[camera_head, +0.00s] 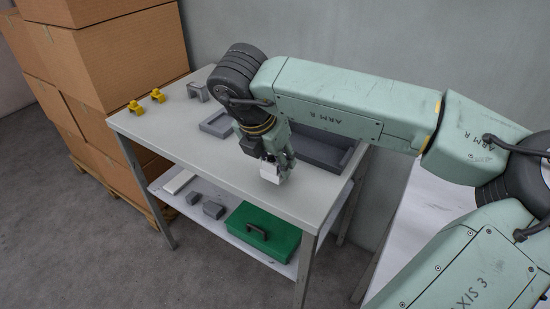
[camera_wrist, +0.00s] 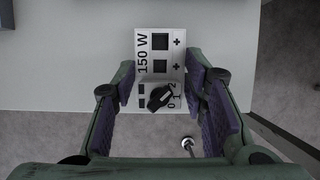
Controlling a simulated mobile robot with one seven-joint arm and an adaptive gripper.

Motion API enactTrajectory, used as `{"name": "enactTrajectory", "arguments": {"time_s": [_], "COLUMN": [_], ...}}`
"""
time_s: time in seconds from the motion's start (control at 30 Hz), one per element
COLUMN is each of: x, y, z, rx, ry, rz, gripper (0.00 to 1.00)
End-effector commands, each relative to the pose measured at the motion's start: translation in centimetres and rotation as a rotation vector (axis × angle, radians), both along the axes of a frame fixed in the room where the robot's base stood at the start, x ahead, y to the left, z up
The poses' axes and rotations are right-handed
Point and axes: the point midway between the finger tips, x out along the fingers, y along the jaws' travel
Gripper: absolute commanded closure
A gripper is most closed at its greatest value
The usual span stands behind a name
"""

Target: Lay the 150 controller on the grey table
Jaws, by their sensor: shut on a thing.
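The 150 controller (camera_wrist: 160,45) is a white block marked "150 W", with dark square openings, plus signs and a black rotary knob. My gripper (camera_wrist: 161,84) is shut on it, one purple-padded finger on each side. In the head view my gripper (camera_head: 278,160) points down over the front right part of the grey table (camera_head: 180,121), with the white controller (camera_head: 270,174) at its tips. The controller is at or just above the tabletop; I cannot tell if it touches. In the wrist view its knob end overlaps the table's edge (camera_wrist: 70,108).
A shallow grey tray (camera_head: 206,127) and a dark grey bin (camera_head: 312,153) lie behind my gripper. Two yellow pieces (camera_head: 136,107) and a grey bracket (camera_head: 198,91) stand at the far left. A green case (camera_head: 265,228) is on the lower shelf. Cardboard boxes (camera_head: 115,55) stand left.

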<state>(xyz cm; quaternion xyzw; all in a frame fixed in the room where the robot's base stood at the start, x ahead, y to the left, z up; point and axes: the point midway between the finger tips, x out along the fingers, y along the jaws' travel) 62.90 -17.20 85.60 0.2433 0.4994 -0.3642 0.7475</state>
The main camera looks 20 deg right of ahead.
Motion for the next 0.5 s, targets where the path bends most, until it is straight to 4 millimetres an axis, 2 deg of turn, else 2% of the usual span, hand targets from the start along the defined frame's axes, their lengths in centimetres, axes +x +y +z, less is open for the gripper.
{"name": "enactTrajectory", "arguments": {"time_s": [0.5], "x": [0.01], "y": [-0.01], "z": [-0.58], "rx": [-0.001], "ry": [-0.001], "rz": [0.0], "gripper": [0.95]}}
